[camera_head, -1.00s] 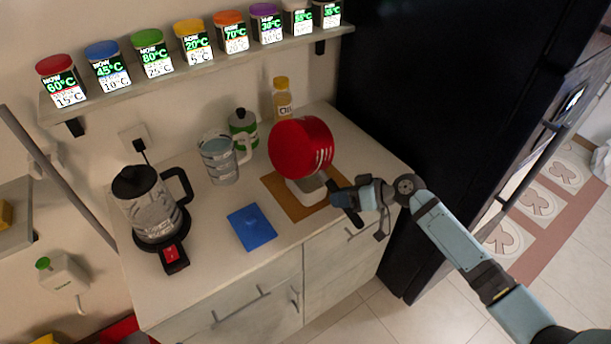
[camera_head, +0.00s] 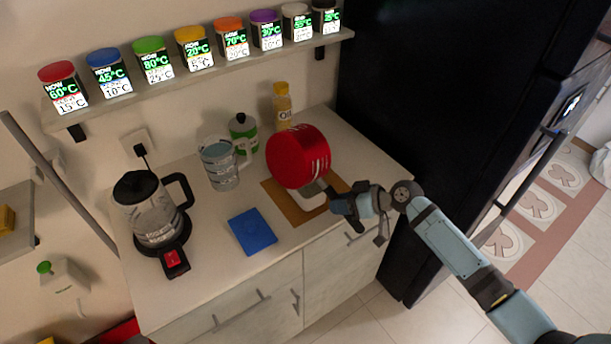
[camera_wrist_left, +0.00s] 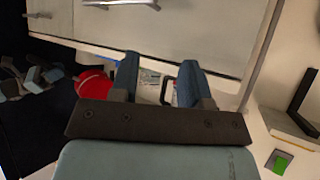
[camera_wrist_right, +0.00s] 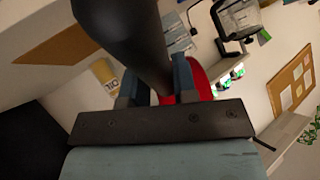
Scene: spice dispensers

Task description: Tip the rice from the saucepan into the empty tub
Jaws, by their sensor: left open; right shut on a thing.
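The red saucepan (camera_head: 298,158) is tipped over on its side above the white tub (camera_head: 310,196), which stands on a brown board (camera_head: 290,207). The pan hides part of the tub, and I cannot see any rice or the inside of either. My right gripper (camera_head: 338,203) is shut on the saucepan's dark handle. The right wrist view shows the handle (camera_wrist_right: 140,35) between the fingers and some red pan (camera_wrist_right: 200,82) beyond. My left gripper (camera_wrist_left: 160,66) is open and empty in the left wrist view, outside the head view.
A blue flat piece (camera_head: 252,231) lies left of the board. A kettle (camera_head: 150,210), a clear jug (camera_head: 219,163), a green-white bottle (camera_head: 243,134) and an oil bottle (camera_head: 282,106) stand on the counter. A shelf of spice dispensers (camera_head: 195,45) hangs above. The dark fridge (camera_head: 440,110) is at right.

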